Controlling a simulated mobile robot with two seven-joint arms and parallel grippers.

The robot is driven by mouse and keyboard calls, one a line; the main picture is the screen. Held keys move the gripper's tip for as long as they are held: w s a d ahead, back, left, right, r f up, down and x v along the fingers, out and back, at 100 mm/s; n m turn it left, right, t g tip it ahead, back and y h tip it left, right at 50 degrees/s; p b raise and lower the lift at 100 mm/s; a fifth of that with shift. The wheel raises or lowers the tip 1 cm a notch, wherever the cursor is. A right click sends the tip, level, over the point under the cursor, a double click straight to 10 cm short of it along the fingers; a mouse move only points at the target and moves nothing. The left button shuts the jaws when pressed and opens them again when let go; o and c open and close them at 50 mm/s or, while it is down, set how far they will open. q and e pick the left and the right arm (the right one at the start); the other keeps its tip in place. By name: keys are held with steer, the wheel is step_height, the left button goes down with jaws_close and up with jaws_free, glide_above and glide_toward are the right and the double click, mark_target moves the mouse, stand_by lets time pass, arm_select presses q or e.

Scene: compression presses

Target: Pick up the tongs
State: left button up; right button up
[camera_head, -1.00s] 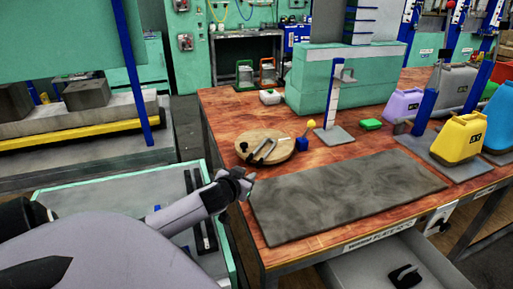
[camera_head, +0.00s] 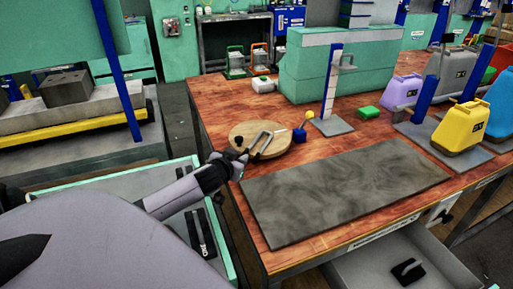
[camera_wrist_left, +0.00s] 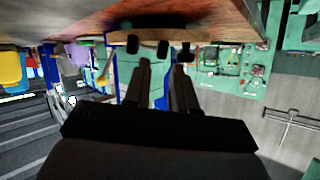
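The grey U-shaped tongs (camera_head: 264,141) lie on a round wooden board (camera_head: 278,150) near the left edge of the wooden table. A small dark knob-like thing (camera_head: 238,141) is at the board's left side. My left gripper (camera_head: 239,162) is at the table's left edge, just in front of the board and a little left of the tongs, apart from them. In the left wrist view its two fingers (camera_wrist_left: 162,68) stand apart with nothing clearly between them. Small dark shapes (camera_wrist_left: 163,47) show beyond the fingertips; I cannot tell what they are. My right gripper is not in view.
A grey slab (camera_head: 345,190) covers the table's front. An open drawer (camera_head: 372,272) juts out below the table.

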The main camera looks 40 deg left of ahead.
mark_target(244, 152)
arm_select(q)
steer(key=shift+x, duration=2.55)
steer(key=shift+a, duration=0.1)
steer(key=shift+r, duration=0.1)
jaws_close()
